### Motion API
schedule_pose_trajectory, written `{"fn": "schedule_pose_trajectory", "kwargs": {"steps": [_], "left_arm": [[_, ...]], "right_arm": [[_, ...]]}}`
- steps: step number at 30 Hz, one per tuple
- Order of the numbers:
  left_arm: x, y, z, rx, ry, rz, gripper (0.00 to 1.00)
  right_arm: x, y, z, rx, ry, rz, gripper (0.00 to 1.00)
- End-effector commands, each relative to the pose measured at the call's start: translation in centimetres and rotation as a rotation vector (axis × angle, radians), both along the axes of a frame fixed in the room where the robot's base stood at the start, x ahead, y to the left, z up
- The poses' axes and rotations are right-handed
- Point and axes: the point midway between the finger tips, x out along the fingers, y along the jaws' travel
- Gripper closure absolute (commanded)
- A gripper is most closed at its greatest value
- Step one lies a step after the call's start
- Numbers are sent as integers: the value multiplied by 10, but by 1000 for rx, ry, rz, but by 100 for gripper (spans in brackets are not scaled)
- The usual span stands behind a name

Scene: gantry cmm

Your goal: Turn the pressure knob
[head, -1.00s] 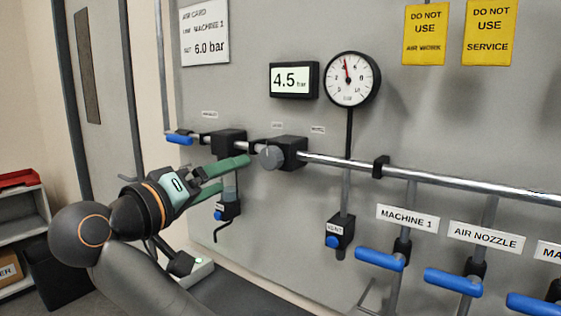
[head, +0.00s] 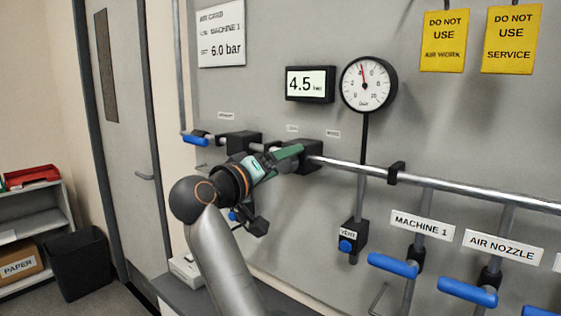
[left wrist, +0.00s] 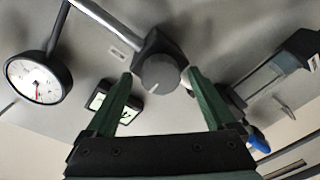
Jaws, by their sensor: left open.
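The round grey pressure knob (left wrist: 160,72) sits on a black regulator block on the pipe and bears a pale line mark. In the head view the black block (head: 313,158) shows, but my gripper hides the knob. My left gripper (left wrist: 160,73) is open, its green fingertips appearing either side of the knob. I cannot tell whether they touch it. In the head view the left gripper (head: 288,158) is at the block. The digital display (head: 310,84) reads 4.5 bar, and a round gauge (head: 368,84) hangs beside it. My right gripper is not in view.
A steel pipe (head: 460,188) crosses the panel. Blue handles (head: 394,265) stick out at lower right, and a blue lever (head: 195,140) sits left. A black vent valve (head: 353,236) hangs below the gauge.

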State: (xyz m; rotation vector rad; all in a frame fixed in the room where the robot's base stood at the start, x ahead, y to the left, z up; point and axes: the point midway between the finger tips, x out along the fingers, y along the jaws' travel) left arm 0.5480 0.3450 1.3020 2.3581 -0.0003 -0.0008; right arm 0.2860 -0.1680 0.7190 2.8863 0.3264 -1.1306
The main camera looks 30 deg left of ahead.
Motion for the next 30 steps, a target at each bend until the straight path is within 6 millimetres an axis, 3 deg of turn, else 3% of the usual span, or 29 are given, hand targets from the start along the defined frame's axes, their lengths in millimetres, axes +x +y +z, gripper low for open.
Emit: {"fn": "schedule_pose_trajectory", "kwargs": {"steps": [9, 30], "left_arm": [[2, 0, 0, 0, -1, 1, 13], [2, 0, 0, 0, 0, 0, 92]], "right_arm": [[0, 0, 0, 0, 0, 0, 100], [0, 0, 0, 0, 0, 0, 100]]}}
